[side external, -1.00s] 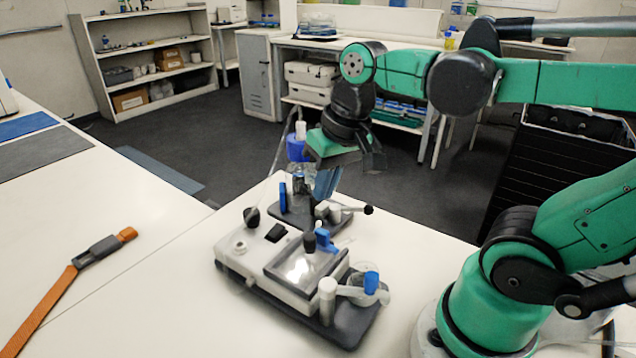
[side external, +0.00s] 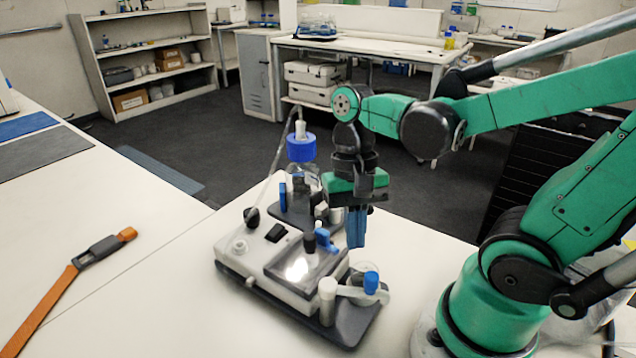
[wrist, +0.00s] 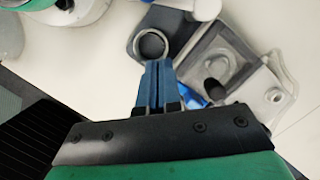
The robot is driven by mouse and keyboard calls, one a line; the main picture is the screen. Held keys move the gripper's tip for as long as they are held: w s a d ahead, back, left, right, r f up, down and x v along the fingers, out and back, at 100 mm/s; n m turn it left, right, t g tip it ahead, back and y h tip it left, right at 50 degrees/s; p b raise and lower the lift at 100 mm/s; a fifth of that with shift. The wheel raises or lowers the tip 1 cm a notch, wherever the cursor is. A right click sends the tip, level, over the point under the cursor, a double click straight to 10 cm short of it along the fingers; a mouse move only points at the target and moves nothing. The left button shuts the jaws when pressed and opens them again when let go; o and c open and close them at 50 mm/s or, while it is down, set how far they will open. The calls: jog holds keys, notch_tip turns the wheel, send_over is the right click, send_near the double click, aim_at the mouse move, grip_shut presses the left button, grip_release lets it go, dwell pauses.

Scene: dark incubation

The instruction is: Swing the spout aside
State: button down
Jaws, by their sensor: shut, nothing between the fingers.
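The spout (side external: 350,291) is a pale arm reaching right from a white post (side external: 327,301) at the device's front right corner, with a blue cap (side external: 371,282) near its end. A pale arm that looks like the spout is partly cut off at the top of the wrist view (wrist: 201,8). The spout lies over or beside a small clear cup, whose round rim (wrist: 152,45) shows in the wrist view. My gripper (side external: 355,245) points down with its blue fingers shut and empty. It is above and behind the spout, apart from it. The wrist view shows the fingertips (wrist: 158,63) near the cup rim.
The white device (side external: 255,262) has a clear window panel (side external: 297,267) and a blue-and-black handle (side external: 326,242). A blue-capped bottle (side external: 301,150) with a tube stands behind it. An orange strap (side external: 55,295) lies on the left bench.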

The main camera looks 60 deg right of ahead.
aim_at(370, 277)
jog(key=shift+s+a+r, duration=0.1)
jog(key=shift+s+a, duration=1.2)
jog(key=shift+s, duration=0.15)
jog(key=shift+s+a+m, duration=0.25)
jog(key=shift+s+m, duration=0.05)
jog(key=shift+m, duration=0.6)
jog(key=shift+s+a+m, duration=0.4)
jog(key=shift+s+a, duration=0.15)
jog(key=shift+a, duration=0.1)
jog(key=shift+s+a, duration=0.1)
jog(key=shift+a, duration=0.05)
